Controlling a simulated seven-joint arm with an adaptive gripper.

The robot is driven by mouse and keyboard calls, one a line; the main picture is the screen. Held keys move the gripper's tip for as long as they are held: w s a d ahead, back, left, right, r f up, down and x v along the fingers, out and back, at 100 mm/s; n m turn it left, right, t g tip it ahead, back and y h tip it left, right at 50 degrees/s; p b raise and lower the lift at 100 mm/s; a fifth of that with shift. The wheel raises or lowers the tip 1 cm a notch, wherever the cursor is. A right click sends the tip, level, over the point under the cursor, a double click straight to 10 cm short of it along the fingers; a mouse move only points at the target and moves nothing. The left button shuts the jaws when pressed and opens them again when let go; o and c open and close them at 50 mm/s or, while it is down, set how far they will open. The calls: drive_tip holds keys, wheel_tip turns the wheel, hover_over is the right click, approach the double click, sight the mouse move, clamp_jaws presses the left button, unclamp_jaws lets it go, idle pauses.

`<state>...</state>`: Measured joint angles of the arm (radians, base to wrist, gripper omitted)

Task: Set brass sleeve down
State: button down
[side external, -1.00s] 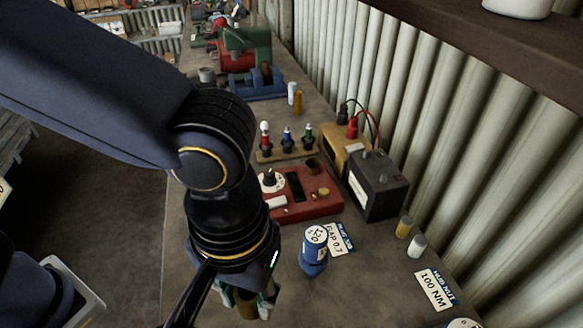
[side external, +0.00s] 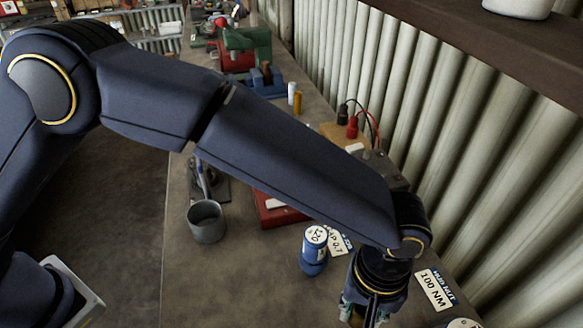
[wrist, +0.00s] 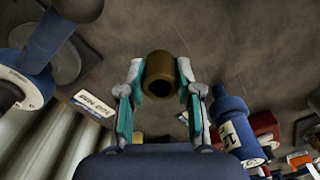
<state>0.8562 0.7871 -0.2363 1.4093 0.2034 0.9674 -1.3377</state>
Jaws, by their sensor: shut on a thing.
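The brass sleeve (wrist: 160,76) is a short, hollow, dull gold tube. In the wrist view it sits between the two fingertips of my gripper (wrist: 160,70), which are shut on it. In the side view my gripper (side external: 363,312) is at the bottom, right of the blue piece with the round white label (side external: 313,250) and left of the "100 NM" card (side external: 435,290). The sleeve is only partly visible there, low between the fingers. Its height above the bench cannot be told.
A grey cup (side external: 206,221) stands near the bench's left edge. A "GAP 0.7" card (side external: 340,242) lies beside the blue piece. The corrugated wall (side external: 470,180) bounds the right. Bare bench (side external: 235,285) lies left of the blue piece.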

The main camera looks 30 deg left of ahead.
sight(359, 321)
drive_tip(key=shift+w+d+f, duration=0.1)
drive_tip(key=shift+w+f, duration=0.05)
drive_tip(key=shift+f, duration=1.55)
drive_tip(key=shift+f, duration=0.15)
drive_tip(key=c, duration=0.8)
unclamp_jaws()
